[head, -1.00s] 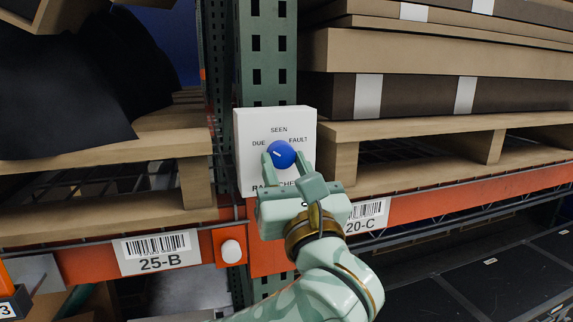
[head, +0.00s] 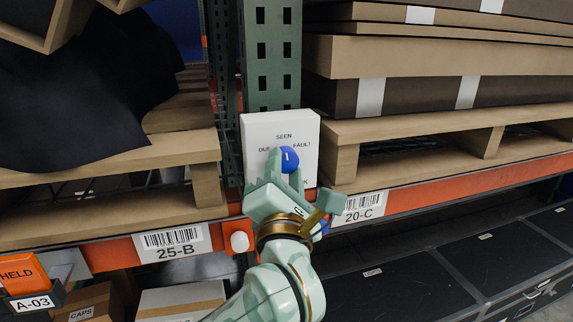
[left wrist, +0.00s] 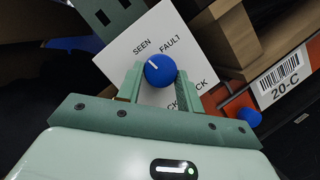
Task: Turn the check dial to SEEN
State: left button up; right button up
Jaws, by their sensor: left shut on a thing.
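The blue check dial (head: 289,158) sits on a white panel (head: 311,131) fixed to the green rack upright. The panel is printed SEEN at the top, DUE at left and FAULT at right. The dial's white mark stands nearly upright, toward SEEN. My left gripper (head: 285,168) is shut on the dial, with a finger on each side. In the left wrist view the dial (left wrist: 160,71) is between the fingertips, its mark toward SEEN; DUE is hidden there. The gripper covers the panel's lower part in the head view. My right gripper is not in view.
A white round button (head: 239,241) is on the orange beam left of my wrist. A blue knob (left wrist: 250,117) is below the panel. Labels 25-B (head: 171,242) and 20-C (head: 363,207) flank the upright. Pallets stand on both sides; black cases (head: 400,287) lie below right.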

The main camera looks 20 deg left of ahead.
pick_arm(q)
jog(key=shift+m+h, duration=0.6)
jog(key=shift+m, duration=0.6)
jog(key=o, duration=1)
